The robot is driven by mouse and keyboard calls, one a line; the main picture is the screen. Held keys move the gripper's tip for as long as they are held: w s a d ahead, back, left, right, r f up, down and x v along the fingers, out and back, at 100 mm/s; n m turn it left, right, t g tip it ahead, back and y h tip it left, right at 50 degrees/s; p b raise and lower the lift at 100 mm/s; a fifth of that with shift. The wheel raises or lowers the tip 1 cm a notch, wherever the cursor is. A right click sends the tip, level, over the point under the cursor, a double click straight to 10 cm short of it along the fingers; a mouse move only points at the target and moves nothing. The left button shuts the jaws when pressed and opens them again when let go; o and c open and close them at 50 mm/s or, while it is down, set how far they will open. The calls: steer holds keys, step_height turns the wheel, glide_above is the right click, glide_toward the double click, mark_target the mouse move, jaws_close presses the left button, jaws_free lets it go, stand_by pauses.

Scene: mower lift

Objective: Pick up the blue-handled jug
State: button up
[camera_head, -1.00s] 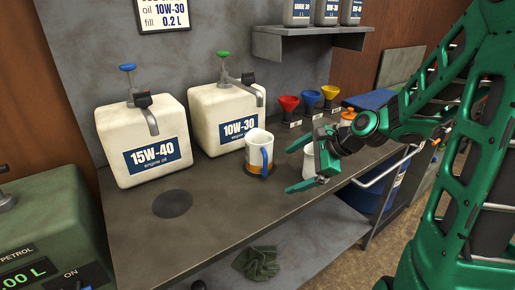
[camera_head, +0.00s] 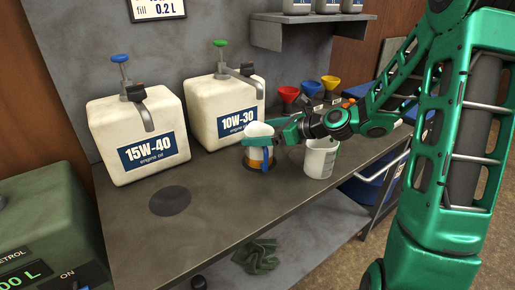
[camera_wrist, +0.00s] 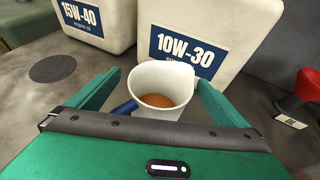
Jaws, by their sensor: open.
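The blue-handled jug (camera_head: 258,150) is white with an orange-brown lower band and stands upright on a dark disc on the bench, in front of the 10W-30 container. In the wrist view the jug (camera_wrist: 163,84) shows from above, with amber liquid inside and its blue handle (camera_wrist: 126,107) toward the lower left. My gripper (camera_head: 258,140) is open at the jug. In the wrist view its two green fingers (camera_wrist: 158,95) lie left and right of the jug, with gaps showing; contact cannot be made out. In the head view the gripper hides part of the jug.
A 15W-40 container (camera_head: 139,133) and the 10W-30 container (camera_head: 225,110) stand behind. A second white jug (camera_head: 320,157) stands close to the right, under my arm. Coloured funnels (camera_head: 310,88) are farther back. The bench's left front, around a dark disc (camera_head: 170,201), is clear.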

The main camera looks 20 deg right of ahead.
mark_target(250, 132)
steer(key=x, duration=0.5)
steer(key=shift+w, duration=0.1)
steer(key=shift+d, duration=0.1)
steer(key=c, duration=1.4)
steer(key=shift+c, duration=0.6)
steer(key=shift+r, duration=0.1)
